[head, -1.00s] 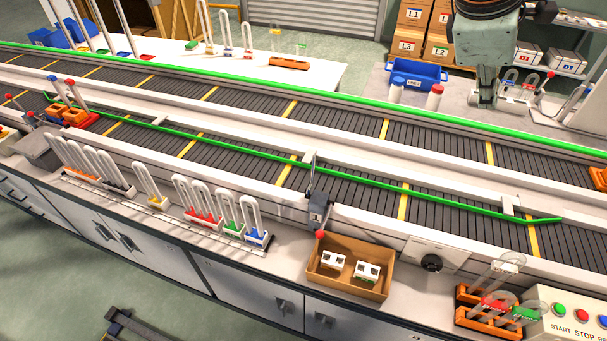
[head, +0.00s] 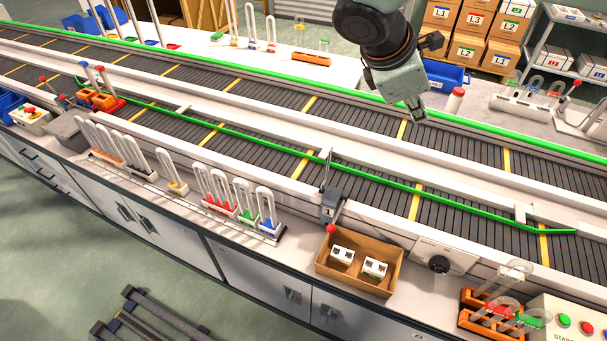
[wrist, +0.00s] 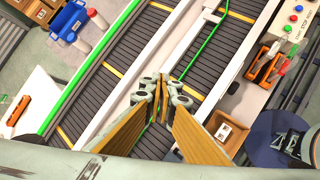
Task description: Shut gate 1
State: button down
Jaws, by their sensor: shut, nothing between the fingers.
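Gate 1 (head: 328,208) is a grey block labelled 1 on the near side of the conveyor. It has a red-tipped handle (head: 331,229) at its front and a thin upright plate (head: 328,170) beside the green guide rail. I cannot tell for sure whether the gate is open or shut. My gripper (head: 419,114) hangs over the far side of the belts, well apart from the gate, to its upper right. In the wrist view the fingers (wrist: 162,90) are together and empty. I cannot make out gate 1 there; the fingers cover part of the view.
The green guide rail (head: 250,144) runs along the belt. The belts look empty near the gate.

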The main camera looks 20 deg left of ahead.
jog(key=s+a+f+n+p, duration=0.1)
jog(key=s+a+f+n, duration=0.2)
jog(key=a, duration=0.5)
jog(key=s+a+f+n+t+y+p, duration=0.1)
jog(key=s+a+f+n, duration=0.3)
jog(key=a, duration=0.4)
jog(key=s+a+f+n+t+y, duration=0.1)
jog(key=s+a+f+n, duration=0.3)
jog(key=s+a+f, duration=0.2)
jog(key=s+a, duration=0.1)
jog(key=a, duration=0.1)
jog(key=shift+s+a+p, duration=0.25)
jog(key=shift+a+p, duration=0.05)
jog(key=shift+p, duration=0.1)
jog(key=shift+w+f, duration=0.1)
jog(key=shift+f, duration=0.05)
send_near(327, 170)
notch_tip(327, 170, down, 4)
jog(key=w, duration=0.2)
jog(key=shift+w+d+f+b, duration=0.15)
jog(key=shift+w+d+b, duration=0.2)
jog(key=shift+w+d, duration=0.45)
jog(key=shift+w+a, duration=0.15)
